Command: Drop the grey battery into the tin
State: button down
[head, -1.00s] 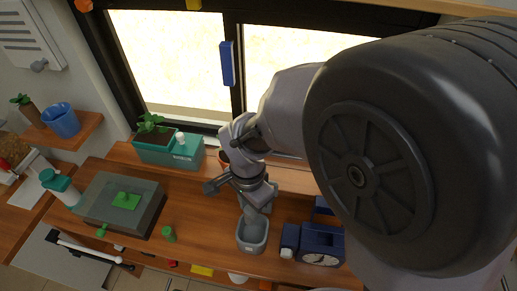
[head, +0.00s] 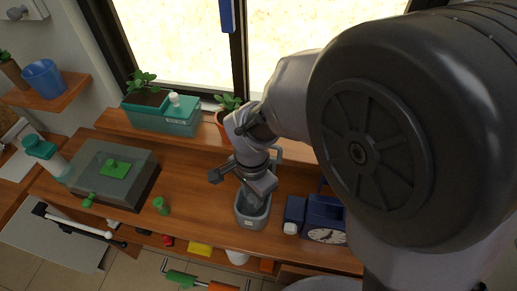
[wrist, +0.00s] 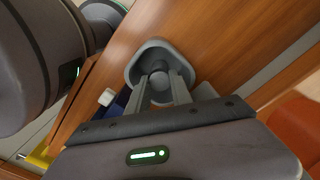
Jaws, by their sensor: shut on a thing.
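The grey tin (head: 250,217) stands on the wooden counter near its front edge, with its open top up. It also shows in the wrist view (wrist: 139,70), beyond the fingers. My gripper (wrist: 161,77) is shut on the grey battery (wrist: 160,84), whose rounded end shows between the two fingers. In the wrist view the battery lines up with the tin's opening. In the head view my gripper (head: 257,193) is at the tin's mouth; the battery is hard to make out there, and I cannot tell how deep it is.
A dark blue clock (head: 325,225) stands close right of the tin. A small green cylinder (head: 161,205) stands to the left, then a grey box (head: 108,175). A teal planter (head: 165,115) and a potted plant (head: 226,104) stand behind, by the window.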

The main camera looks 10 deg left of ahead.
jog(key=shift+f, duration=0.7)
jog(key=shift+f+b, duration=0.55)
jog(key=shift+b, duration=0.2)
jog(key=c, duration=1.1)
grip_release()
notch_tip(320, 180, up, 17)
jog(key=p, duration=0.7)
jog(key=shift+r, duration=0.2)
